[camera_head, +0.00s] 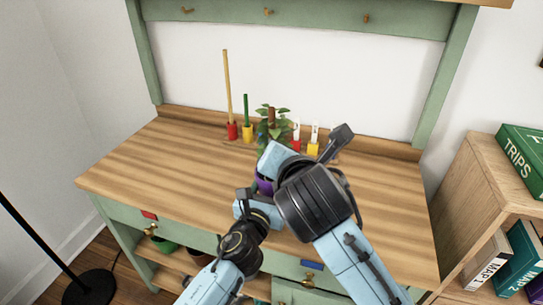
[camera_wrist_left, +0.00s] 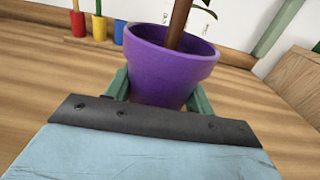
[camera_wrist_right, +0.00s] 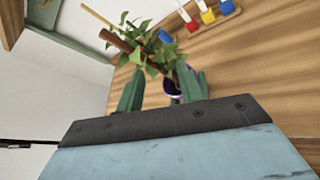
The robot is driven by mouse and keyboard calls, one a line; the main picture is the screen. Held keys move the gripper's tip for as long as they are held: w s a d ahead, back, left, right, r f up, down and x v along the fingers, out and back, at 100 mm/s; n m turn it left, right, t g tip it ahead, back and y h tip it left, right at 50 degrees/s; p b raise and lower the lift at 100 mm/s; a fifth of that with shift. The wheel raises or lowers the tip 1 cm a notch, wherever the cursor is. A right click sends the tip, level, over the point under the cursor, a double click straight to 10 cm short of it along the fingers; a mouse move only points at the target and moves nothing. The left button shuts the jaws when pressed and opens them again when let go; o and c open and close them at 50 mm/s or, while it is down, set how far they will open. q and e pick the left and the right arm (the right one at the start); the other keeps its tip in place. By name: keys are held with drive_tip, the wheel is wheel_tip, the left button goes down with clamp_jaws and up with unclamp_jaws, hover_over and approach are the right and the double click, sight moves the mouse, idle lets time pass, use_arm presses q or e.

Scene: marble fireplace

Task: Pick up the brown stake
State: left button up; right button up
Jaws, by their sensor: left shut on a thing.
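The brown stake (camera_head: 271,115) stands in the purple pot (camera_head: 264,186) among the leaves of a green plant (camera_head: 281,127). In the left wrist view the stake (camera_wrist_left: 180,22) rises from the pot (camera_wrist_left: 170,62). My left gripper (camera_wrist_left: 158,92) is shut on the pot, one finger on each side. My right gripper (camera_wrist_right: 160,88) is open, with the plant beyond its fingers. In the right wrist view the stake (camera_wrist_right: 116,40) lies past the fingertips, apart from them. My right arm hides part of the pot and plant in the head view.
A tall tan stick in a red holder (camera_head: 232,131) and a green stick in a yellow holder (camera_head: 248,133) stand at the back left. White-topped labels in red (camera_head: 296,145) and yellow (camera_head: 313,149) holders stand right of the plant. The workbench's left side (camera_head: 150,170) is clear.

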drive_tip(key=s+a+r+n+t, duration=0.2)
drive_tip(key=s+r+n+t, duration=0.25)
drive_tip(key=s+n, duration=0.2)
approach(272, 112)
drive_tip(key=w, duration=0.2)
drive_tip(key=shift+m, duration=0.25)
drive_tip(key=shift+w+a+r, duration=0.1)
drive_tip(key=shift+w+a, duration=0.05)
drive_tip(key=shift+w, duration=1.4)
drive_tip(key=shift+w+a+r, duration=0.1)
drive_tip(key=shift+w+a, duration=0.1)
drive_tip(key=shift+w, duration=1.4)
clamp_jaws()
